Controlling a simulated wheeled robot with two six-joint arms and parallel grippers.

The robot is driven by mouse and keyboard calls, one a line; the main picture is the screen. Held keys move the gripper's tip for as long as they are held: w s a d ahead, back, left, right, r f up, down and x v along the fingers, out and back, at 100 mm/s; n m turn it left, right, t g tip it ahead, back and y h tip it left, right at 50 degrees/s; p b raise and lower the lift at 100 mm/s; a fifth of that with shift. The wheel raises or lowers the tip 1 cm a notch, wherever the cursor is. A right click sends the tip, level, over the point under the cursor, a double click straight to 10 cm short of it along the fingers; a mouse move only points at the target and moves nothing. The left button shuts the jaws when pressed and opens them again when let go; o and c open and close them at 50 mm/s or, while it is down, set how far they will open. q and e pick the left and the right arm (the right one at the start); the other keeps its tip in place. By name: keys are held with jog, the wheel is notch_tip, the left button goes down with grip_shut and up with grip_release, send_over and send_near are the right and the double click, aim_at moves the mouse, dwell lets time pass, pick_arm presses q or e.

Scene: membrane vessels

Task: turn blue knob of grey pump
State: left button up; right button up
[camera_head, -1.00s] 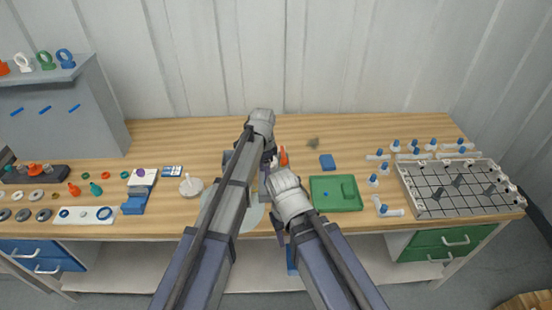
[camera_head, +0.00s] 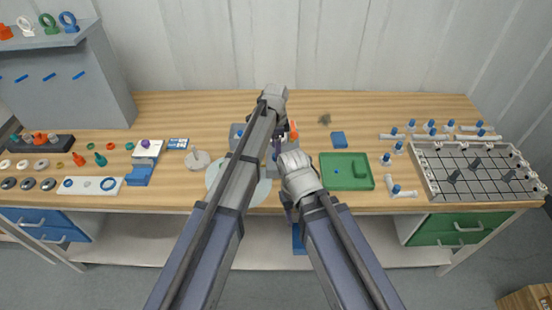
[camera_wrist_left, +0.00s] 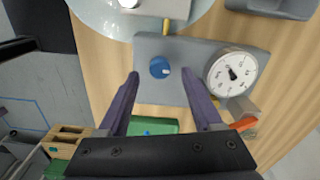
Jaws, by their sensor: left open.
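The grey pump (camera_wrist_left: 190,58) lies below my left gripper in the left wrist view. Its round blue knob (camera_wrist_left: 160,67) has a small white mark. A white dial gauge (camera_wrist_left: 232,72) sits on the pump to the right of the knob. My left gripper (camera_wrist_left: 160,78) is open, with the knob showing between its two fingertips; I cannot tell how far above it they are. In the head view my left arm hides most of the pump and the left gripper. My right gripper (camera_head: 288,199) hangs near the table's front edge, its jaws unclear.
A white round disc (camera_head: 214,176) lies left of the pump. The green tray (camera_head: 347,183) lies to its right, with a blue block (camera_head: 338,139) behind. An orange part (camera_head: 293,127) stands near the pump. A gridded rack (camera_head: 432,182) stands at far right.

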pick_arm(q)
notch_tip(320, 180, down, 3)
jog(key=shift+r+b, duration=0.2)
jog(key=shift+b, duration=0.65)
pick_arm(e)
notch_tip(320, 180, down, 3)
jog(key=shift+r, duration=0.2)
pick_arm(q)
grip_shut()
